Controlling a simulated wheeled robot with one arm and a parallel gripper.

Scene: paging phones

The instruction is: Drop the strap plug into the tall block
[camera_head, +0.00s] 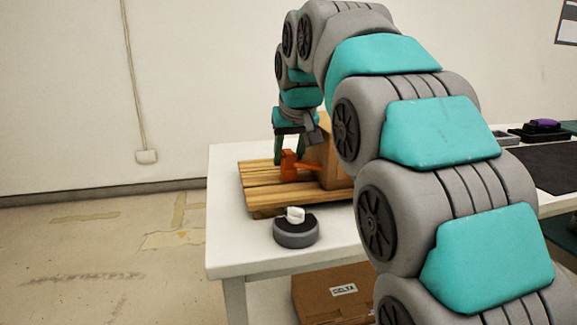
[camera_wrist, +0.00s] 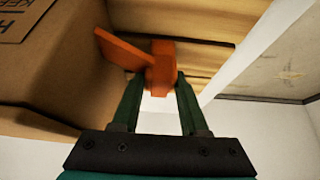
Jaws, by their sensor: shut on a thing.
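An orange piece with an upright body and a flat bar, which I take for the strap plug (camera_head: 288,166), is at my gripper (camera_head: 289,158) in the head view. It also shows in the wrist view (camera_wrist: 162,66), with its bar reaching left toward a cardboard box. The green fingers of my gripper (camera_wrist: 157,84) are shut on its body. In the head view it is over the wooden slatted board; I cannot tell whether it touches the slats. I cannot make out the tall block for certain; my arm hides part of the table.
The cardboard box (camera_wrist: 55,75) stands close beside the orange piece, on the slatted board (camera_head: 262,186). A round grey base (camera_head: 296,236) with a white piece (camera_head: 295,214) sits in front. The white table (camera_head: 236,247) is bare at its front left corner.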

